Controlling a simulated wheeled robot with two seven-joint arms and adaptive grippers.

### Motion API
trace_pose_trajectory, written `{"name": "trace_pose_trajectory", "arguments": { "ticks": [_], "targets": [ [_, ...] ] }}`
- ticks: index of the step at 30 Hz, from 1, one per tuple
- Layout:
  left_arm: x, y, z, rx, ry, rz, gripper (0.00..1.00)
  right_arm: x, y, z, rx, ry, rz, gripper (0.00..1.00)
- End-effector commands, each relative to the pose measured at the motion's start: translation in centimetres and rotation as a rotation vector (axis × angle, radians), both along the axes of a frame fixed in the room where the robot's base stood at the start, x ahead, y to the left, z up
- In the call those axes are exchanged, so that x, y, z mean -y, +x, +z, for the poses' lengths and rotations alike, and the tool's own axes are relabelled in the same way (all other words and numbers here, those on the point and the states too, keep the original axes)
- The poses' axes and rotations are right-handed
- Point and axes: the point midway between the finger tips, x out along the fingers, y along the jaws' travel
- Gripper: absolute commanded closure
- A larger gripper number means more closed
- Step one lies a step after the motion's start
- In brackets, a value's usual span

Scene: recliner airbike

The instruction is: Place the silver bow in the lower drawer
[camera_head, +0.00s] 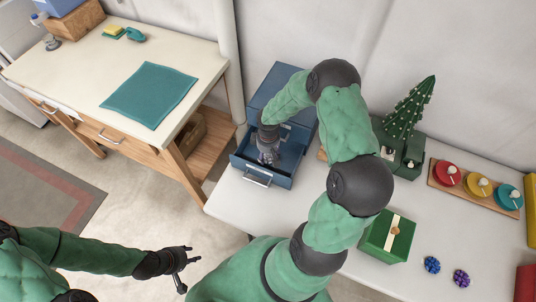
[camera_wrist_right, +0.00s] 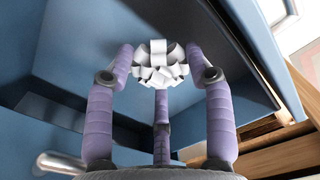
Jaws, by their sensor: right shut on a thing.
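The silver bow (camera_wrist_right: 160,62) shows in the right wrist view between the purple fingers of my right gripper (camera_wrist_right: 160,75), which is shut on it. In the head view my right gripper (camera_head: 268,155) points down into the open, pulled-out lower drawer (camera_head: 258,178) of the blue cabinet (camera_head: 277,88). The bow is mostly hidden there by the gripper. Whether the bow touches the drawer floor I cannot tell. My left gripper (camera_head: 182,265) is open and empty, over the floor at the lower left.
The white table (camera_head: 235,195) carries the cabinet, a dark green tree (camera_head: 409,108), a green gift box (camera_head: 388,237), blue (camera_head: 432,265) and purple (camera_head: 461,278) bows, and a board with coloured discs (camera_head: 478,187). A wooden workbench (camera_head: 75,70) stands to the left.

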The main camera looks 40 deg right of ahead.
Motion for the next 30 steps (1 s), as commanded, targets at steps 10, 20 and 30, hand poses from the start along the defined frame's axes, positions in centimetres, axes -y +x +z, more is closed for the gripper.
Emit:
{"name": "trace_pose_trajectory", "arguments": {
  "ticks": [10,20,30],
  "targets": [
    [0.0,0.0,-0.4,0.000,0.000,0.000,0.60,0.0,0.0,-0.4,0.000,0.000,0.000,0.37],
    [0.0,0.0,-0.3,0.000,0.000,0.000,0.60,0.0,0.0,-0.3,0.000,0.000,0.000,0.37],
    [0.0,0.0,1.6,0.000,0.000,0.000,0.60,0.1,0.1,3.8,0.005,-0.002,0.000,0.37]
  ]
}}
